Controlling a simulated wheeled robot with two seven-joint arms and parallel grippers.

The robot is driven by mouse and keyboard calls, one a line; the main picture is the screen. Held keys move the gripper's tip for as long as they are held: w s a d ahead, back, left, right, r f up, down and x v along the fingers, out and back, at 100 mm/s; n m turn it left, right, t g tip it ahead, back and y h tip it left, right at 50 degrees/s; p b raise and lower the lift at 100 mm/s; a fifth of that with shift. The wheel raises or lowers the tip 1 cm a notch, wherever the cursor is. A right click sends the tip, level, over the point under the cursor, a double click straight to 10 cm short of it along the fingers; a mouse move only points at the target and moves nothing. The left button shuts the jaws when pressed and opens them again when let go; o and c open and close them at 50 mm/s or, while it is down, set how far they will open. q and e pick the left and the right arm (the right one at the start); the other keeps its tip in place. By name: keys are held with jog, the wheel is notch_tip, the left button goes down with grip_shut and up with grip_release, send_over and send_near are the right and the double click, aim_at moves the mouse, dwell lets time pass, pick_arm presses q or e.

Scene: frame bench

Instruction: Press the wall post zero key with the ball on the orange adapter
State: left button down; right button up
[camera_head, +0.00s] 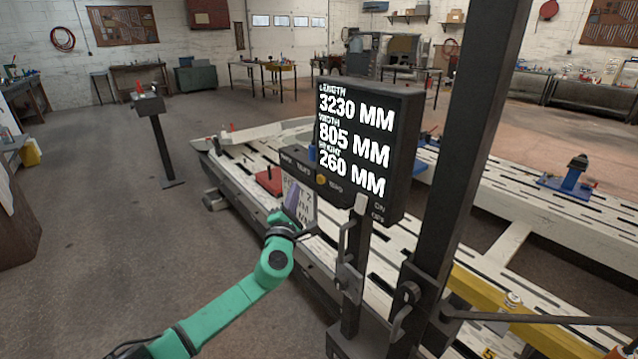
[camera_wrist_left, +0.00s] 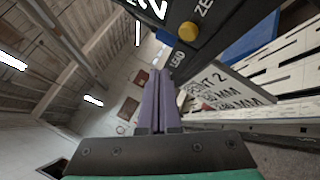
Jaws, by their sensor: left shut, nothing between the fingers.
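The wall post display (camera_head: 362,140) is a black box with large white measurements. On its lower edge is a round yellow-orange key (camera_head: 321,180) beside lettering that reads like ZERO. The key also shows in the left wrist view (camera_wrist_left: 188,31), between the letters LEAD and ZE. My left gripper (camera_head: 292,192) has purple fingers, shut and empty, just below and left of the key. In the left wrist view its fingertips (camera_wrist_left: 163,74) are apart from the panel. I cannot make out the orange adapter or its ball.
The slotted frame bench (camera_head: 235,165) lies behind, with a red block (camera_head: 268,181). A stand (camera_head: 158,140) is left; floor between is clear.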

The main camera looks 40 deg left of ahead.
aim_at(321, 179)
pick_arm(q)
jog(key=shift+w+d+b, duration=0.1)
jog(key=shift+w+d, duration=0.15)
jog(key=shift+w, duration=0.5)
jog(key=shift+w+d+b, duration=0.1)
jog(key=shift+w+d, duration=0.1)
jog(key=shift+w, duration=0.6)
jog(key=shift+w+d+b, duration=0.1)
jog(key=shift+w+d, duration=0.15)
jog(key=shift+w, duration=0.5)
jog(key=shift+w+d, duration=0.1)
jog(key=shift+w, duration=0.3)
jog(key=shift+w+d, duration=0.15)
jog(key=shift+w, duration=0.35)
dwell(0.6)
jog(key=shift+s, duration=0.1)
jog(key=shift+s+a+p, duration=0.25)
jog(key=shift+s+p, duration=0.15)
jog(key=shift+s, duration=0.4)
jog(key=shift+s, duration=0.1)
